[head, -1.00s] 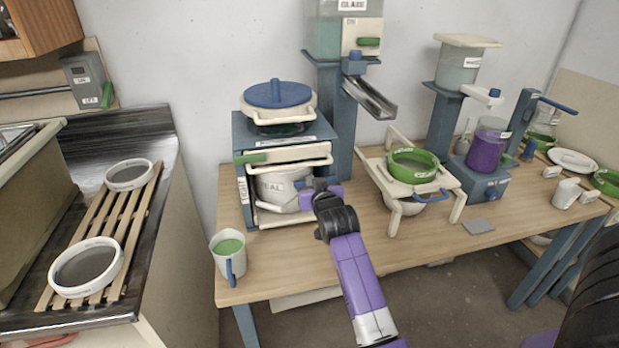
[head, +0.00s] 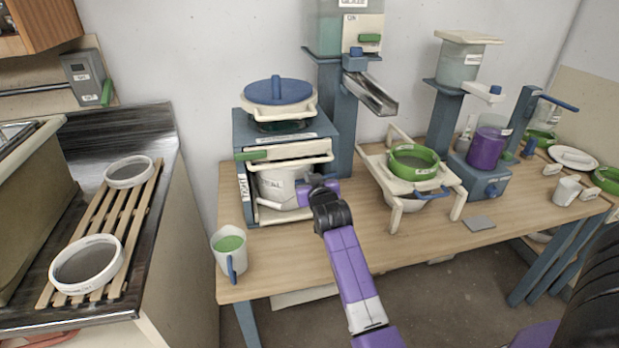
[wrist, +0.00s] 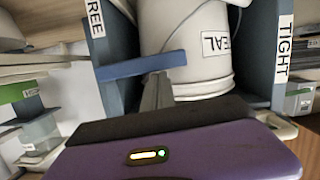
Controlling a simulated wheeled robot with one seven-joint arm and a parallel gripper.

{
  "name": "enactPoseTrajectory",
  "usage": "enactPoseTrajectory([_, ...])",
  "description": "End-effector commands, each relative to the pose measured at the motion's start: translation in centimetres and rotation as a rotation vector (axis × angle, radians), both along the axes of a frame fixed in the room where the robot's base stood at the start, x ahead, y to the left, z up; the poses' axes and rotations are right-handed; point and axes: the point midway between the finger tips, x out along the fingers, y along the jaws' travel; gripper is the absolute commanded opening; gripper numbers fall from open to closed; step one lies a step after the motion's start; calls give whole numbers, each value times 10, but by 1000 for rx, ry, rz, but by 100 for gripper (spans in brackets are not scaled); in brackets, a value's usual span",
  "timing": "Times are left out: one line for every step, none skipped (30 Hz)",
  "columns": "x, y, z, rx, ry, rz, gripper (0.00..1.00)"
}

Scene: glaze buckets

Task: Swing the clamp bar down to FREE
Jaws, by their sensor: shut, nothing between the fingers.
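The blue clamp bar (wrist: 140,66) runs across the front of the white bucket (wrist: 205,72) in the wrist view, nearly level with a slight tilt. A FREE label (wrist: 95,18) is on the left post and a TIGHT label (wrist: 284,45) on the right post there. My gripper (wrist: 157,84) is shut and empty, its fingertips just below the bar; I cannot tell whether they touch it. In the head view my gripper (head: 300,188) is at the front right of the blue press frame (head: 325,130), hiding part of the bar and bucket.
A mug of green glaze (head: 230,250) stands at the table's left front. A cream stand with a green sieve (head: 414,163) is close on the right. Bare tabletop (head: 290,265) lies in front.

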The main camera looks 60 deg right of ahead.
Motion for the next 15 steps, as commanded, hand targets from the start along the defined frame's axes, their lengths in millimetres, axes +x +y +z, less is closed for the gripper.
enactPoseTrajectory([0, 0, -6, -18, 23, 1, 0])
enactPoseTrajectory([0, 1, -8, -31, 38, 1, 0])
enactPoseTrajectory([0, 0, -11, -51, 61, 1, 0])
enactPoseTrajectory([0, 0, -13, -66, 79, 2, 0])
enactPoseTrajectory([0, 0, -16, -82, 98, 1, 0])
enactPoseTrajectory([0, 0, -19, -105, 125, 2, 0])
enactPoseTrajectory([0, 0, -22, -123, 145, 2, 0])
enactPoseTrajectory([-1, 0, -25, -140, 167, 1, 0])
enactPoseTrajectory([-1, -1, -28, -165, 196, 1, 0])
enactPoseTrajectory([-1, -1, -31, -184, 218, 1, 0])
enactPoseTrajectory([-2, -1, -34, -202, 239, 1, 0])
enactPoseTrajectory([-2, -1, -37, -227, 269, 0, 0])
enactPoseTrajectory([-2, -2, -40, -246, 290, 1, 0])
enactPoseTrajectory([-3, -2, -42, -265, 312, 0, 0])
enactPoseTrajectory([-3, -2, -45, -290, 342, 0, 0])
